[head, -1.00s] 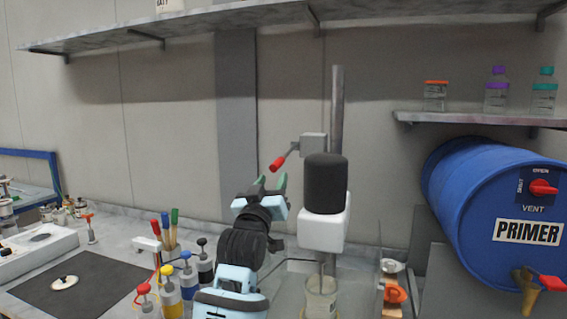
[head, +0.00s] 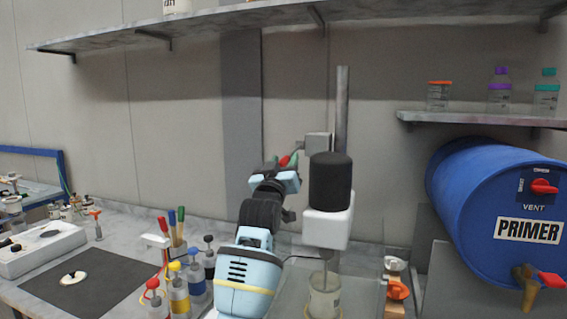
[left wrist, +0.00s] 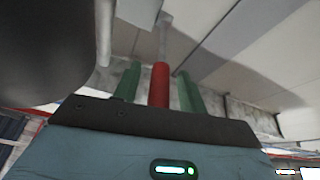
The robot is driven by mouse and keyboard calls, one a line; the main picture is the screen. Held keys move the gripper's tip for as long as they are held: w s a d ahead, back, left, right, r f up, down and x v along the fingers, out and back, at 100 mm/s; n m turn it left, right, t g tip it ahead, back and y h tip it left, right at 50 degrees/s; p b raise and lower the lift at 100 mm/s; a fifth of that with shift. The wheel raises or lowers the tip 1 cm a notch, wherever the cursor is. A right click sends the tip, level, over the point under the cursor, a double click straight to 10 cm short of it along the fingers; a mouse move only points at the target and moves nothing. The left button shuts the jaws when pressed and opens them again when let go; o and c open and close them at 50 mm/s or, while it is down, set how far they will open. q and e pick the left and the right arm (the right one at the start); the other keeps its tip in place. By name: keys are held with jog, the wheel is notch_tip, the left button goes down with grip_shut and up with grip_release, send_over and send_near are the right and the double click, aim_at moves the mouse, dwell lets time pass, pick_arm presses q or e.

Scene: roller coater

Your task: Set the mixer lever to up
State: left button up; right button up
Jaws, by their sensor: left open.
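The mixer has a black motor cap (head: 330,182) over a white body (head: 328,222), on a grey post (head: 342,110). A grey box (head: 318,146) on the post carries the mixer lever, whose red handle (head: 284,160) points down and to the left. My left gripper (head: 283,165) is at the handle and partly hides it. In the left wrist view, the red handle (left wrist: 159,85) stands between the two green fingers of the open left gripper (left wrist: 157,88), with small gaps on both sides. My right gripper is not in view.
A glass beaker (head: 324,296) stands under the mixer. Several bottles with coloured knobs (head: 180,292) stand left of my arm. A blue primer drum (head: 470,205) is at the right. A shelf (head: 250,22) runs above.

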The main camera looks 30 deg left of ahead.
pick_arm(q)
jog(key=shift+w, duration=0.1)
grip_shut()
dwell(0.3)
